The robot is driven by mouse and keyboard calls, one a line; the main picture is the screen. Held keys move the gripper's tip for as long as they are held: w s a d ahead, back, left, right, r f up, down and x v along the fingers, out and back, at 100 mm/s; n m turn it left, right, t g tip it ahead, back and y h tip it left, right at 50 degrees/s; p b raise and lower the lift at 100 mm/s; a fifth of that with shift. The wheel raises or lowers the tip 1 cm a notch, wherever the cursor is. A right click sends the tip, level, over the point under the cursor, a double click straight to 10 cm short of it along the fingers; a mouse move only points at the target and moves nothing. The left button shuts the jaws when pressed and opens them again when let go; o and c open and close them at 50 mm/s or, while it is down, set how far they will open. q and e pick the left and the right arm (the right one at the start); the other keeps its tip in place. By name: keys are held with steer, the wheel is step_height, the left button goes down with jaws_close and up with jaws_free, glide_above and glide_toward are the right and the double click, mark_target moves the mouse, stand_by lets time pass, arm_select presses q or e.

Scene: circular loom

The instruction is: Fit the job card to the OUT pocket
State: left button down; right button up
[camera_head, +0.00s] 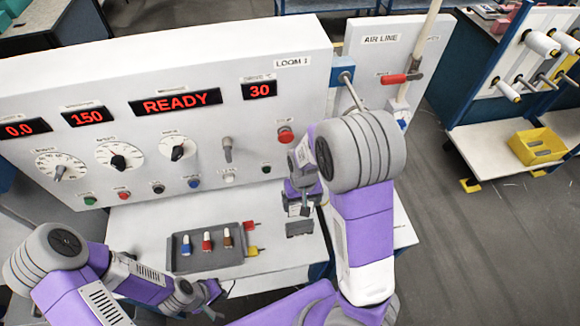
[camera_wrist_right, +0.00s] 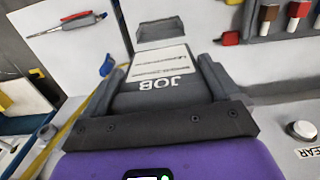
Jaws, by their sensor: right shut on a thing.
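In the head view the card (camera_head: 295,209) shows small below my right wrist, over the white table.
A grey tray (camera_head: 205,264) holds blue, red and brown-topped pieces, with red and yellow tags (camera_head: 251,238) beside it. The loom panel (camera_head: 100,80) with dials and buttons rises behind the table. The air line panel (camera_head: 385,60) stands to the right.

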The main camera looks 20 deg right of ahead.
steer(key=shift+w+r, duration=0.2)
steer(key=shift+r, duration=0.4)
steer(key=f+b, duration=0.1)
steer(key=f, duration=0.1)
steer(key=shift+s+f+b, duration=0.2)
steer(key=shift+f+b, duration=0.1)
steer(key=shift+b, duration=0.05)
step_height(320, 180, down, 5)
steer(key=b, duration=0.4)
steer(key=shift+r+b, duration=0.2)
steer(key=shift+b, duration=0.15)
steer(key=shift+r+p, duration=0.3)
steer(key=shift+p, duration=0.1)
steer(key=shift+f, duration=0.25)
steer(key=shift+f+b, duration=0.75)
steer(key=shift+f, duration=0.25)
